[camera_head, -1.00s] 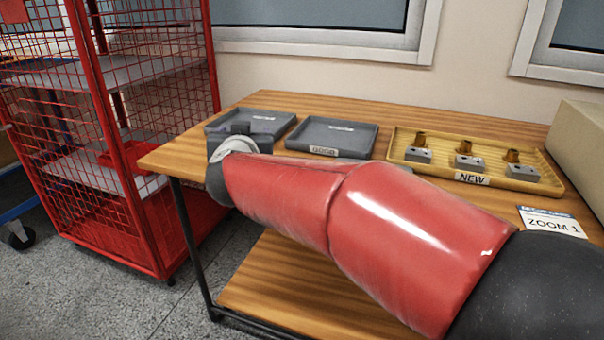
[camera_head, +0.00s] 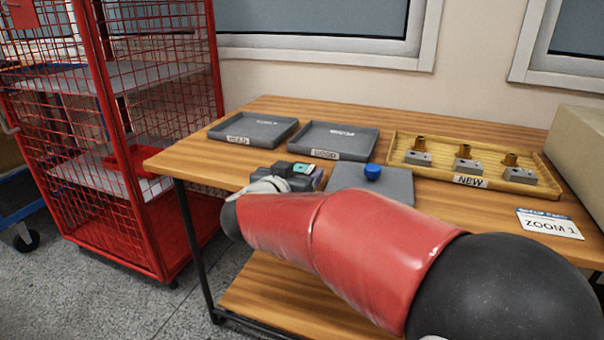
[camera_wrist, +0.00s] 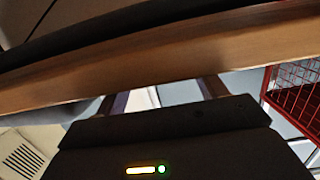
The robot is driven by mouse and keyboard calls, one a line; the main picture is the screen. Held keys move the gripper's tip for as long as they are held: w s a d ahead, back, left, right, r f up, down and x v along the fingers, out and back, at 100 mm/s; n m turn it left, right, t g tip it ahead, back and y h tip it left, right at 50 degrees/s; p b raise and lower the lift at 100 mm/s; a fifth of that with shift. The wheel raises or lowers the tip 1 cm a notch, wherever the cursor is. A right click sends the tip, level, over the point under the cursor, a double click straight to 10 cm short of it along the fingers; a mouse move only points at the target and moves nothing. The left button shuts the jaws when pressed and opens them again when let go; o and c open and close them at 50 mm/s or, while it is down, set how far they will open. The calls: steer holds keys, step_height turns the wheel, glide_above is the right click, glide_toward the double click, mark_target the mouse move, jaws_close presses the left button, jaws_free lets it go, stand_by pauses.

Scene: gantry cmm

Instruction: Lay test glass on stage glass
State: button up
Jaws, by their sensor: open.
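My gripper (camera_head: 303,175) is at the near edge of the wooden table, a dark block at the end of my red arm with a small teal patch on it. In the wrist view my gripper (camera_wrist: 160,95) has its two fingers apart, with only pale, blurred surfaces between them. A flat grey plate (camera_head: 345,178) lies on the table just right of my gripper, partly hidden by my arm. A blue knob (camera_head: 372,172) stands on it. I cannot make out the test glass or the stage glass for certain.
Two grey trays stand behind, one unclearly labelled (camera_head: 236,140) and one marked GOOD (camera_head: 325,154). A yellow tray marked NEW (camera_head: 480,182) holds grey blocks with brass parts. A ZOOM 1 card (camera_head: 548,224) lies at right. A red mesh cage (camera_head: 165,240) stands left.

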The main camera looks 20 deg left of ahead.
steer(key=shift+w, duration=0.3)
steer(key=c, duration=1.2)
